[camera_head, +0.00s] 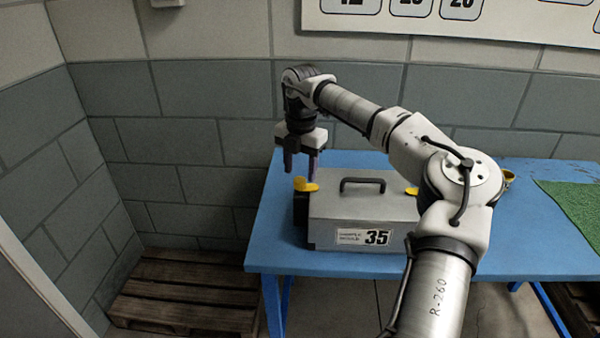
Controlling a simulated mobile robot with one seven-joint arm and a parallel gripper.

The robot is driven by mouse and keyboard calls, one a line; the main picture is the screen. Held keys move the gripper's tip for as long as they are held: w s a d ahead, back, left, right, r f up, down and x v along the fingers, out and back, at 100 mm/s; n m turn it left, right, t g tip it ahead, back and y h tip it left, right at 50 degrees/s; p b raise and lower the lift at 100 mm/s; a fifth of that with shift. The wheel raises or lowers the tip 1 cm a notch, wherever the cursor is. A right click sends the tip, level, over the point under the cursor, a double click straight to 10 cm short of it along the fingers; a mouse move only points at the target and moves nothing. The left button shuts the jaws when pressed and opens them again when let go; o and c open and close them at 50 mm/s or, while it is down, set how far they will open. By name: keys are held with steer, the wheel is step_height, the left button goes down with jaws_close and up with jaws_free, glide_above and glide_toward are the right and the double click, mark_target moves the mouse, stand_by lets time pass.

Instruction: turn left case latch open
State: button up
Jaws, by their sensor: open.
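A grey case (345,212) with a dark top handle (362,182) and a label reading 35 stands on the blue table. Its left latch (304,185) is yellow and sits at the case's upper left end. A second yellow latch (411,191) shows at the right end, partly hidden by my arm. My gripper (301,170) points down just above and behind the left latch. Its fingers are apart, one on each side of the latch in the picture, with nothing seen between them. I cannot tell whether a finger touches the latch.
The blue table (530,240) carries a green mat (575,205) at the right and a small yellow item (508,177) behind my arm. A wooden pallet (185,290) lies on the floor at the left. Block walls stand behind and at the left.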

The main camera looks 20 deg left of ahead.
mark_target(306, 184)
steer(key=shift+f, duration=1.3)
steer(key=c, duration=1)
steer(key=shift+o, duration=0.2)
